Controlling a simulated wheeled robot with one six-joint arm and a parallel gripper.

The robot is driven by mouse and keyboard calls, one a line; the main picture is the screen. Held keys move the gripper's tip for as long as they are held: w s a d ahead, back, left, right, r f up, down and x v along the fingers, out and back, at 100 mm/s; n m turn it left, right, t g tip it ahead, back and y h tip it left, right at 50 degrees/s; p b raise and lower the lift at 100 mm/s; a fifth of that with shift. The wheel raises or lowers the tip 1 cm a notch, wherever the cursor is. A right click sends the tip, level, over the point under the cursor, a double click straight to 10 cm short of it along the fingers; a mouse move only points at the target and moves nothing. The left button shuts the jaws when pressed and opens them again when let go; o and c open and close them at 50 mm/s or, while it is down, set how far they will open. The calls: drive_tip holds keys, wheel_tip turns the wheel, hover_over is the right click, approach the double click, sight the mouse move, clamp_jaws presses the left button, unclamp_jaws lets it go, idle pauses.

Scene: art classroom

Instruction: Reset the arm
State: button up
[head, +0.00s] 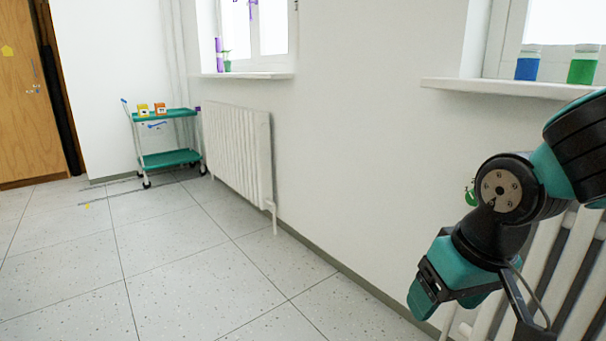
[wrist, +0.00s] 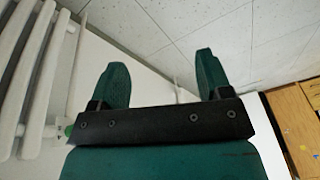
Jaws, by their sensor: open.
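My gripper (wrist: 162,78) shows in the wrist view with its two green fingers spread apart and nothing between them. In the head view my arm hangs at the right side, in front of the wall and a radiator. There the gripper (head: 440,292) points down and to the left, above the floor. Its fingertips are partly hidden by its own body in that view.
A white radiator (head: 574,262) stands close behind my arm. Blue (head: 527,66) and green (head: 583,66) jars stand on the windowsill (head: 500,88). A teal trolley (head: 170,158) is at the back left, beside another radiator (head: 238,150).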

drive_tip(key=s+a+r+n+g+y+p, duration=0.1)
drive_tip(key=s+a+r+n, duration=0.1)
drive_tip(key=s, duration=0.4)
drive_tip(key=s+a+r+n+g+y, duration=0.1)
drive_tip(key=s+a+r+n, duration=0.1)
drive_tip(key=s, duration=0.4)
wheel_tip(320, 180, up, 37)
drive_tip(key=w+p, duration=0.1)
drive_tip(key=p, duration=3.6)
drive_tip(key=shift+d+r, duration=0.15)
drive_tip(key=shift+d, duration=0.05)
drive_tip(key=shift+c, duration=0.5)
